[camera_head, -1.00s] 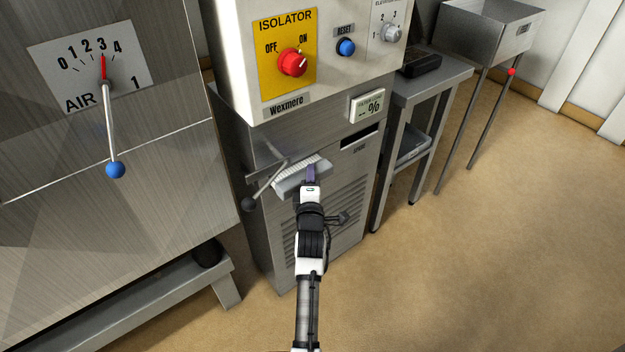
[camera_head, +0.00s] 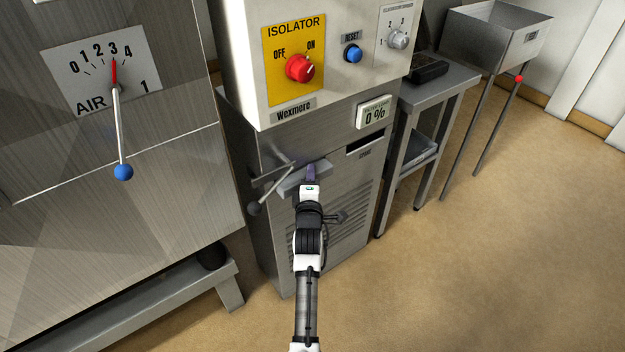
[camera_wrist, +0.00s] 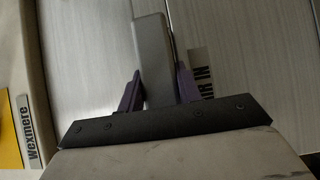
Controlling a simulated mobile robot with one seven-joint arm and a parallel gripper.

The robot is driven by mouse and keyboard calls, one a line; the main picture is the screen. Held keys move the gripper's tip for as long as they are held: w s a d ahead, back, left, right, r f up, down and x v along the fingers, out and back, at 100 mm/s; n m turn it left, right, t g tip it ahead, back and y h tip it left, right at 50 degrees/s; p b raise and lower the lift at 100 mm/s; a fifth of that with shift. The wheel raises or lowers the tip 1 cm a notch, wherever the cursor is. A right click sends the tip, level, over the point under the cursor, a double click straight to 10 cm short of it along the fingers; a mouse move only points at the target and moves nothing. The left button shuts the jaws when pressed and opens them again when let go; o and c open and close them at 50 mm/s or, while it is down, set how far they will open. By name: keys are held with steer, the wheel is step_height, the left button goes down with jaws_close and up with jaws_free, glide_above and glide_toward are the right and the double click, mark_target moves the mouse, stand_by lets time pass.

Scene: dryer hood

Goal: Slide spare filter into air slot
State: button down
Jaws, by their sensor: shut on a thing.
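The spare filter (camera_head: 292,184) is a grey block at the front panel of the steel cabinet (camera_head: 262,238). Its front end is outside the panel; whether its far end is inside the air slot is hidden. My gripper (camera_head: 310,174) is shut on it. In the wrist view the filter (camera_wrist: 153,60) is a grey bar between two purple fingers (camera_wrist: 158,92). A partly covered label ending in "R IN" (camera_wrist: 203,75) is beside it. The air slot's opening is not visible behind the filter.
A lever with a dark knob (camera_head: 254,210) is close left of the filter. A dark slot (camera_head: 365,142) lies to the right, below a display (camera_head: 374,113) reading 0 %. A blue-knobbed air lever (camera_head: 123,172) and side table (camera_head: 440,78) flank the cabinet.

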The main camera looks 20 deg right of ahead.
steer(key=shift+w+a, duration=0.1)
steer(key=c, duration=0.9)
jaws_free()
steer(key=b+v, duration=0.1)
steer(key=v, duration=1.1)
